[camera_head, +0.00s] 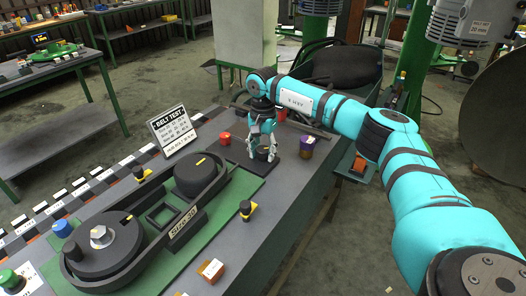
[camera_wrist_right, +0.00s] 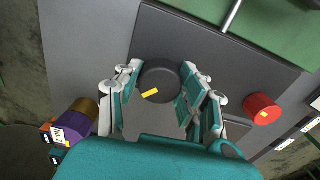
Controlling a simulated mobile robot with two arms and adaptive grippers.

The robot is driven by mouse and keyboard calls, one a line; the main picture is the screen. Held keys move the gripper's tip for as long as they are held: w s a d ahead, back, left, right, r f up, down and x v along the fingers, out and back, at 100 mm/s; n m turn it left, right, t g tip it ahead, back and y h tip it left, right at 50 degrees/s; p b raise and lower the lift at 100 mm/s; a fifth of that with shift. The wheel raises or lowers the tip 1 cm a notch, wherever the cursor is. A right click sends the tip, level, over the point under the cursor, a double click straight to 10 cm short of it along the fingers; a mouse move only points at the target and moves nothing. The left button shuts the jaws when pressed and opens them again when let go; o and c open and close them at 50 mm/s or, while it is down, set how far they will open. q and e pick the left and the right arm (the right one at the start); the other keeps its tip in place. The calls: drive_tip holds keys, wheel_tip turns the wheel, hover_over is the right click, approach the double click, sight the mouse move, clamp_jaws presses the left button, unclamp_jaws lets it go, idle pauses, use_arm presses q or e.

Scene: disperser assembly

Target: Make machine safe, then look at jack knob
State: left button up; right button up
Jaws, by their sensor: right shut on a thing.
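A dark round knob (camera_wrist_right: 158,82) with a yellow mark sits on a dark plate (camera_wrist_right: 215,55). My right gripper (camera_head: 262,154) reaches down over this plate at the bench's far right end. In the right wrist view its fingers (camera_wrist_right: 160,76) stand on both sides of the knob and are shut on it. The belt machine (camera_head: 205,222) lies on a green base at the left, with a black belt around two round pulleys. No part is clearly labelled as the jack knob. My left gripper does not show.
A red cylinder (camera_head: 225,138) stands left of my right gripper, and a purple and gold jar (camera_head: 307,147) stands right of it. The bench's right edge is close.

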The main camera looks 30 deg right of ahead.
sight(263, 148)
drive_tip(key=n, duration=0.6)
drive_tip(key=shift+w+r+n, duration=0.1)
drive_tip(key=shift+n, duration=0.2)
idle(0.5)
drive_tip(key=o, duration=1.1)
drive_tip(key=shift+o, duration=0.2)
wheel_tip(263, 148, up, 12)
